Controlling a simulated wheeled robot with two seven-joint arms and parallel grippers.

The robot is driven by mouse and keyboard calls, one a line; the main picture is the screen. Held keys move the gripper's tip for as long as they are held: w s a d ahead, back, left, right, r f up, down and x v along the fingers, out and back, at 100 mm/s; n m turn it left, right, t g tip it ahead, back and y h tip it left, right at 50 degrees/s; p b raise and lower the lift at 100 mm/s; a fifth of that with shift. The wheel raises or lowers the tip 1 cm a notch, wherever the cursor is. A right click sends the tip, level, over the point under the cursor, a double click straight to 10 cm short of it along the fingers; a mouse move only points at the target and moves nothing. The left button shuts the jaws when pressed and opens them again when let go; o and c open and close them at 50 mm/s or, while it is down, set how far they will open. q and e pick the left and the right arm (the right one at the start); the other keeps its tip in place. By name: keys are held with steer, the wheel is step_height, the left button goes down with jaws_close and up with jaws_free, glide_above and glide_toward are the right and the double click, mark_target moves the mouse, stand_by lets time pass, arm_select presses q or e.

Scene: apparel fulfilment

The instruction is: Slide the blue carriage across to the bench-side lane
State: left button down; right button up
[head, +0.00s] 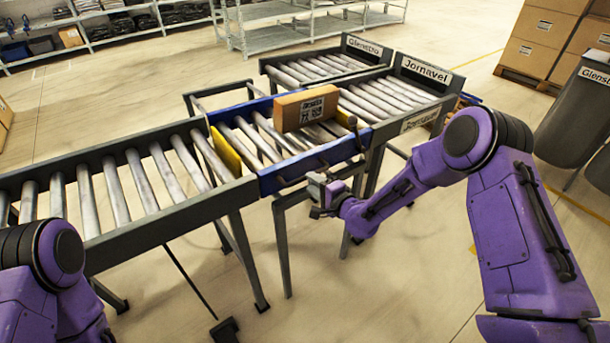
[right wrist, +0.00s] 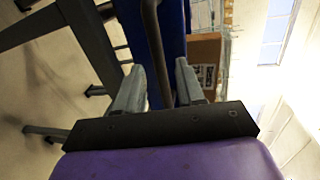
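The blue carriage (head: 313,160) is a short roller section with yellow end plates. It sits at the end of the near roller conveyor, roughly in line with the near lane labelled Jornavel (head: 415,99). A brown carton (head: 305,108) with a printed label lies on its rollers. My right gripper (head: 322,188) is at the carriage's near side, below its rail. In the right wrist view, a dark bar (right wrist: 156,50) passes between the open fingers (right wrist: 158,90), with the blue side (right wrist: 174,35) behind it. Contact with the bar is unclear. My left gripper is out of frame.
A second lane, labelled Glenstro (head: 300,70), runs beyond the Jornavel lane. A roller conveyor (head: 110,195) leads in from the left. Grey frame legs stand under the carriage. A grey bin (head: 575,120) and stacked cartons (head: 545,35) are at right.

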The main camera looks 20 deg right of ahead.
steer(key=x, duration=0.5)
steer(key=shift+c, duration=0.3)
jaws_close()
